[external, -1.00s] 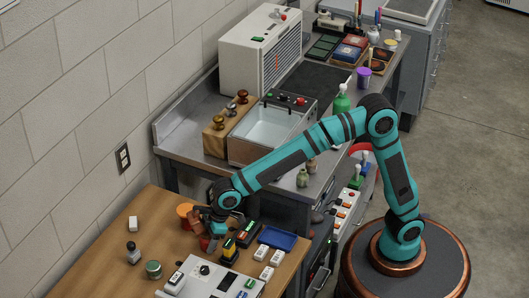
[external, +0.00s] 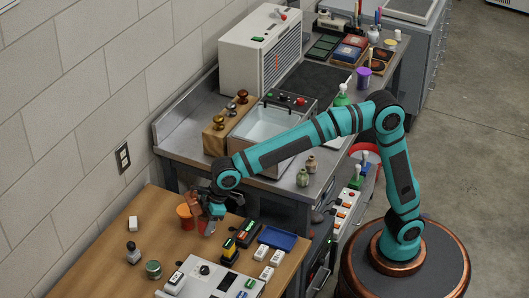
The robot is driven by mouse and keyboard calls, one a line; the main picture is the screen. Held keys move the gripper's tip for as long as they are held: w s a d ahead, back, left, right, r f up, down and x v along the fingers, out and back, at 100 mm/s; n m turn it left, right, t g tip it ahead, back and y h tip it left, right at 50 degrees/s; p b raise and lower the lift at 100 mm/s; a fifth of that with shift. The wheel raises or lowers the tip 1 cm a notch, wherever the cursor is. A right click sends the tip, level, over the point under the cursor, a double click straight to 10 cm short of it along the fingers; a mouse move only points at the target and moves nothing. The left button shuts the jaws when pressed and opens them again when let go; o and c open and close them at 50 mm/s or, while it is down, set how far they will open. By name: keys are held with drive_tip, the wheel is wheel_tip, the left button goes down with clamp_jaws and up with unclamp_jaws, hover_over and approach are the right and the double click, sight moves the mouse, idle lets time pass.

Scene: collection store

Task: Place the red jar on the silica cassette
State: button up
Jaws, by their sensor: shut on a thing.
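My gripper (external: 205,212) is over the wooden table, fingers pointing down. It is shut on the red jar (external: 207,228), which shows just below the fingers and is partly hidden by them. The jar looks raised a little above the table. An orange pot (external: 185,217) stands just left of my gripper. Several small white blocks, one of them here (external: 261,252), sit right of the gripper; I cannot tell whether one is the silica cassette.
A yellow and black device (external: 230,250), a dark box (external: 248,233) and a blue tray (external: 277,239) lie right of my gripper. A grey control panel (external: 205,282) is at the front. A green jar (external: 153,269) and a dark bottle (external: 133,253) stand front left.

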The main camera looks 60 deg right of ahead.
drive_tip(key=shift+r, duration=0.7)
drive_tip(key=shift+w+a+r, duration=0.1)
drive_tip(key=shift+w+a, duration=0.1)
drive_tip(key=shift+a, duration=0.05)
wheel_tip(320, 180, up, 5)
hover_over(148, 266)
drive_tip(key=s+d, duration=0.2)
drive_tip(key=shift+w+a+f, duration=0.1)
drive_tip(key=shift+w+f, duration=0.05)
drive_tip(key=shift+f, duration=1.5)
drive_tip(key=shift+w+a+f, duration=0.1)
drive_tip(key=shift+a+f, duration=0.05)
drive_tip(key=shift+f, duration=1.55)
drive_tip(key=shift+w+a+f, duration=0.1)
drive_tip(key=shift+w+f, duration=0.05)
drive_tip(key=shift+f, duration=1.5)
drive_tip(key=shift+f, duration=0.15)
drive_tip(key=o, duration=1)
